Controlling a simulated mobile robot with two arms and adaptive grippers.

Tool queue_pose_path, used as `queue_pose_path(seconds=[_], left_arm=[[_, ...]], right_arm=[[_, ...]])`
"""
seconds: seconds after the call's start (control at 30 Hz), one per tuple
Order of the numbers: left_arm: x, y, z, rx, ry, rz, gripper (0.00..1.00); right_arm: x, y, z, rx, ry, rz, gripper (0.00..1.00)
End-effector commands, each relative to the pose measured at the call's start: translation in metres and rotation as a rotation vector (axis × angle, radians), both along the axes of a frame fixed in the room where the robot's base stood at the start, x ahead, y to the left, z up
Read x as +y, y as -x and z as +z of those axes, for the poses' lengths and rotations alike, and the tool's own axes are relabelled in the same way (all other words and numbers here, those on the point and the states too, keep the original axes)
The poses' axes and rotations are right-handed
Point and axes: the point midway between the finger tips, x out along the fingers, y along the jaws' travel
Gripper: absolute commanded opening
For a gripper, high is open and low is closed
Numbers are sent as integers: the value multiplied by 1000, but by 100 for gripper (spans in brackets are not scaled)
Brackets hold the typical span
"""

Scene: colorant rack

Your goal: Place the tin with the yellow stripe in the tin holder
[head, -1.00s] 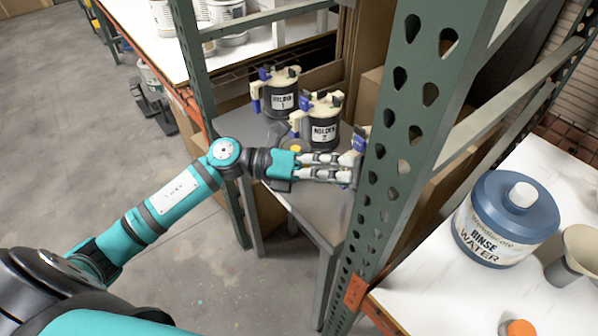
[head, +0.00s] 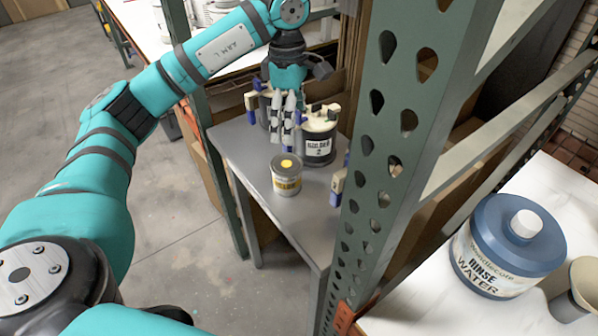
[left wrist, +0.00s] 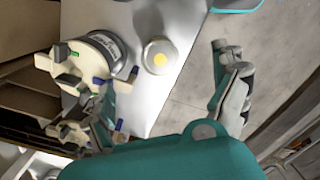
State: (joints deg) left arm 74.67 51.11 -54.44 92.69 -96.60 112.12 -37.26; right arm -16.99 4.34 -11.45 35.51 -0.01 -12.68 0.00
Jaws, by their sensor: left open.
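The tin with the yellow stripe (head: 287,183), grey with a yellow dot on its lid, stands upright on a grey table. It also shows in the left wrist view (left wrist: 159,57). Holder 2 (head: 319,150), a dark can-shaped holder with cream clamps, stands behind it to the right. Another holder (head: 264,106) is partly hidden behind my left gripper (head: 286,146). A third holder (head: 338,186) is mostly hidden by a post. My left gripper is open and empty, pointing down just behind the tin. My right gripper is not in view.
A green perforated post (head: 385,170) stands close right of the grey table (head: 247,153). A rinse water tub (head: 505,245) sits on a white bench at the right. White shelving is behind. Open floor lies left.

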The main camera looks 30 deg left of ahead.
Motion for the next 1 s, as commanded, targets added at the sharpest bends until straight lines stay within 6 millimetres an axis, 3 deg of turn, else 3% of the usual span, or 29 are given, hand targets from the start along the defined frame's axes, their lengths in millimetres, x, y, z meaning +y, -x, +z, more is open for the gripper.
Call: queue_pose_path(seconds=[0.07,0.17,0.6,0.87,1.0], left_arm=[[9,-1,8,-5,-41,2,97],[13,0,2,0,-56,1,97],[12,1,-87,1,-51,0,97],[12,0,-112,-3,-50,1,97],[13,0,-124,1,-52,2,97]], right_arm=[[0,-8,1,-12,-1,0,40],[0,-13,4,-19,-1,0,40],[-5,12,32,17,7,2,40],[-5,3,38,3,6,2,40],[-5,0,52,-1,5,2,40]])
